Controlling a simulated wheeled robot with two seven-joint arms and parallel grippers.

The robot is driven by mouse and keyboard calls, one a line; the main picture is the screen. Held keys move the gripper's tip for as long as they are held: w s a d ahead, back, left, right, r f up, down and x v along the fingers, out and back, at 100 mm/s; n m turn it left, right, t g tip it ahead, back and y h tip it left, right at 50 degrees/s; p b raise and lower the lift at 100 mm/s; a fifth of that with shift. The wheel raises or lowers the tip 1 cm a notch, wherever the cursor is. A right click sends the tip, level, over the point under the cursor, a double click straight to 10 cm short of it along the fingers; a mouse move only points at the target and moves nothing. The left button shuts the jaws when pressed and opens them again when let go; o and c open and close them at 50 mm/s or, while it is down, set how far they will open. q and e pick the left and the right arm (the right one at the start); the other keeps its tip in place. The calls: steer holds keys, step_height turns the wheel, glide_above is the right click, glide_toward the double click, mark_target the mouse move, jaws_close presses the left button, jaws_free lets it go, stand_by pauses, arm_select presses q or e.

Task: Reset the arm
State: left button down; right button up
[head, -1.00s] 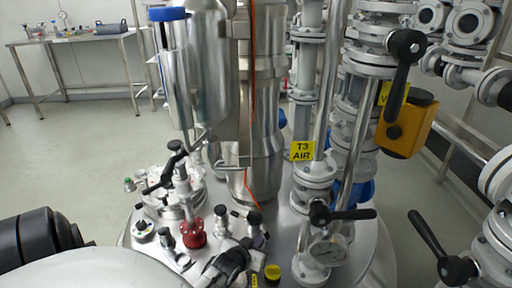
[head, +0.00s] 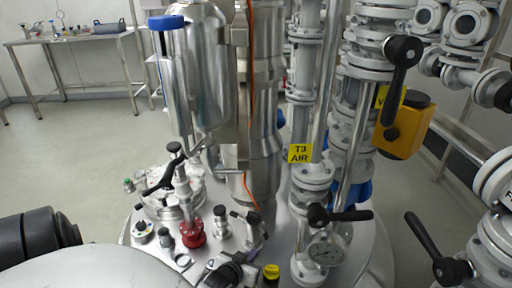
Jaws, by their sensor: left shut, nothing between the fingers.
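My left gripper (head: 232,270) is at the bottom edge of the head view, low over the front of the steel vessel lid (head: 285,235). It is dark, partly cut off by the frame, and shut with nothing held. It is close to a small yellow-capped fitting (head: 271,272); I cannot tell whether they touch. My right gripper is not in view.
A red valve fitting (head: 192,234), a round clamped port (head: 170,205) and a pressure gauge (head: 326,250) crowd the lid. Steel columns and pipes with black-handled valves (head: 340,215) rise behind and right. A steel bench (head: 75,40) stands back left, with clear floor before it.

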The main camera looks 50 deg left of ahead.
arm_select(q)
steer(key=shift+s+d+r+p, duration=0.1)
steer(key=shift+s+d+p, duration=0.25)
steer(key=shift+s, duration=0.5)
steer(key=shift+s+d+f, duration=0.1)
steer(key=shift+s+f, duration=0.1)
steer(key=shift+s, duration=0.1)
